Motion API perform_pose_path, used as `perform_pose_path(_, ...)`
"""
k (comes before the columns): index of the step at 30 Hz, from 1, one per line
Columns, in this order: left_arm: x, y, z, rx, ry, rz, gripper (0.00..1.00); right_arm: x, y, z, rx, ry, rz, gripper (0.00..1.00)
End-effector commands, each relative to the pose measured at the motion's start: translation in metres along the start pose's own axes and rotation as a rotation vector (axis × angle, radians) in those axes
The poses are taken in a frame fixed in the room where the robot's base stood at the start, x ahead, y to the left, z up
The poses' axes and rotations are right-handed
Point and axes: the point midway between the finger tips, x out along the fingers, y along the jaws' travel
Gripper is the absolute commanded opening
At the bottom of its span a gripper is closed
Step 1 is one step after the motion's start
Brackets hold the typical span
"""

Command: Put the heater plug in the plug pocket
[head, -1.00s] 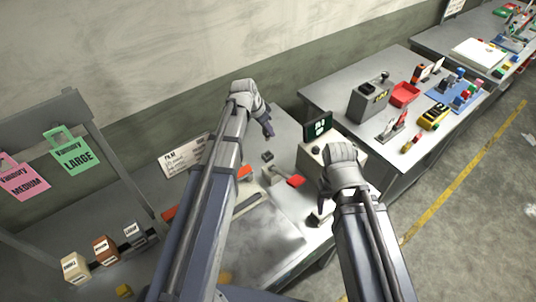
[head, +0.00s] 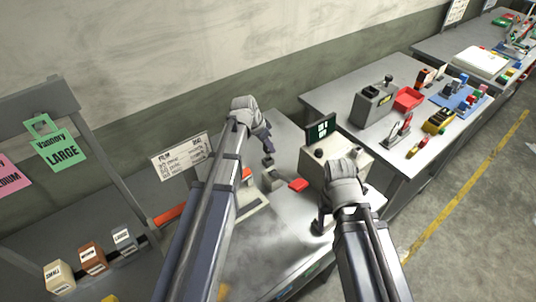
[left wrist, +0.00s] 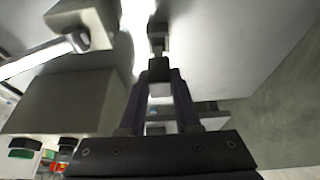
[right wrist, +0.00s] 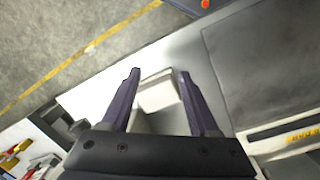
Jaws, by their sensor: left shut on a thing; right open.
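My left gripper (head: 267,146) points down over the bench, left of the beige box with a dark screen. In the left wrist view it is shut on a small dark block (left wrist: 160,72), which looks like the heater plug. Another small dark piece (left wrist: 157,32) shows just beyond the fingertips. In the head view a small dark piece (head: 268,160) sits just below the left gripper; I cannot tell whether the plug pocket is this piece. My right gripper (right wrist: 158,75) is open and empty, with a pale block (right wrist: 158,94) in view beyond its fingers.
Small labelled boxes (head: 92,258) stand at lower left. A second bench (head: 345,93) holds tools and a red tray (head: 408,98).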

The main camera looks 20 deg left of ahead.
Motion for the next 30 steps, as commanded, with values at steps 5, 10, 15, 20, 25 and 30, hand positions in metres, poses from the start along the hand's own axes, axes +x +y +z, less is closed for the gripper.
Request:
perform_pose_path(5,0.024,0.0,0.01,0.0,0.0,0.0,0.0,0.025,-0.002,-0.002,0.001,0.0,0.0,0.61)
perform_pose_path(10,0.034,0.0,0.014,0.0,0.0,0.0,0.0,0.036,-0.004,-0.002,0.001,0.0,0.0,0.61)
perform_pose_path(15,0.031,0.0,0.013,0.0,0.0,0.0,0.0,0.033,-0.003,-0.002,0.001,0.0,0.0,0.61)
perform_pose_path(20,0.034,0.0,0.014,0.0,0.0,0.0,0.0,0.037,-0.004,-0.002,0.001,0.0,0.0,0.61)
perform_pose_path(25,0.034,0.0,0.014,0.0,0.0,0.0,0.45,0.036,-0.004,-0.002,0.001,0.0,0.0,0.61)
perform_pose_path(30,0.034,0.0,0.014,0.0,0.0,0.0,0.61,0.036,-0.004,-0.002,0.001,0.0,0.0,0.61)
